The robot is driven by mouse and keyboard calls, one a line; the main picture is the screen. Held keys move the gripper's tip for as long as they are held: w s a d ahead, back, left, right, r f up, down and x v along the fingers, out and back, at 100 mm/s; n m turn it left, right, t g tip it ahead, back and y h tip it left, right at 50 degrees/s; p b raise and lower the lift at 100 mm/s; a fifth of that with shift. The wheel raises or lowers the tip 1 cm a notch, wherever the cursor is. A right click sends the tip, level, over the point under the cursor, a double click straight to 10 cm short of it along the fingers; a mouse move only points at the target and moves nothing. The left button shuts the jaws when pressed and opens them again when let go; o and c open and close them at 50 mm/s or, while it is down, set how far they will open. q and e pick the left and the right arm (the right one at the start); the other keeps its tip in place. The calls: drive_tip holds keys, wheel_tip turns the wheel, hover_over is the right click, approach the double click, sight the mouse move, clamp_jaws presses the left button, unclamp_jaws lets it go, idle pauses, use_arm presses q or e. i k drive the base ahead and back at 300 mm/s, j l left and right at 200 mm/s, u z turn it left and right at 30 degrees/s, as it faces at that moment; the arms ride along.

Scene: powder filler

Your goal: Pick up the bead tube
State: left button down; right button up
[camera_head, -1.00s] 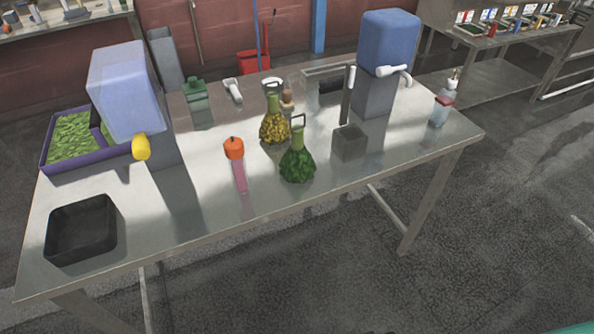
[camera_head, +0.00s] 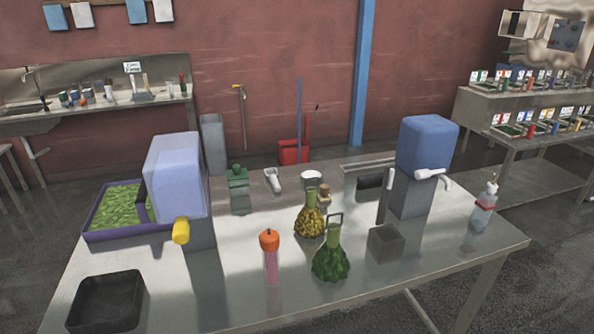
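A slim pink tube with a round orange cap (camera_head: 271,262), which looks like the bead tube, stands upright near the front middle of the metal table (camera_head: 225,300). A green flask-shaped vessel (camera_head: 331,260) stands just right of it, and a yellow-brown one with a green neck (camera_head: 309,220) stands behind and to the right. Neither of my grippers is in view, and nothing is touching the tube.
A black tray (camera_head: 106,302) lies front left. A dispenser with a yellow spout (camera_head: 175,180) and a purple-rimmed green tray (camera_head: 113,236) stand left. A blue-topped dispenser (camera_head: 428,145), a grey box (camera_head: 385,243) and a bottle (camera_head: 484,207) are right. The table front is mostly clear.

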sight(270, 261)
drive_tip(key=u, duration=1.35)
drive_tip(key=i+z, duration=0.15)
drive_tip(key=z, duration=0.3)
drive_tip(key=i+j+z, duration=0.1)
drive_tip(key=z, duration=0.4)
drive_tip(key=i+j+z, duration=0.1)
drive_tip(key=j+z, duration=0.15)
drive_tip(key=z, duration=0.2)
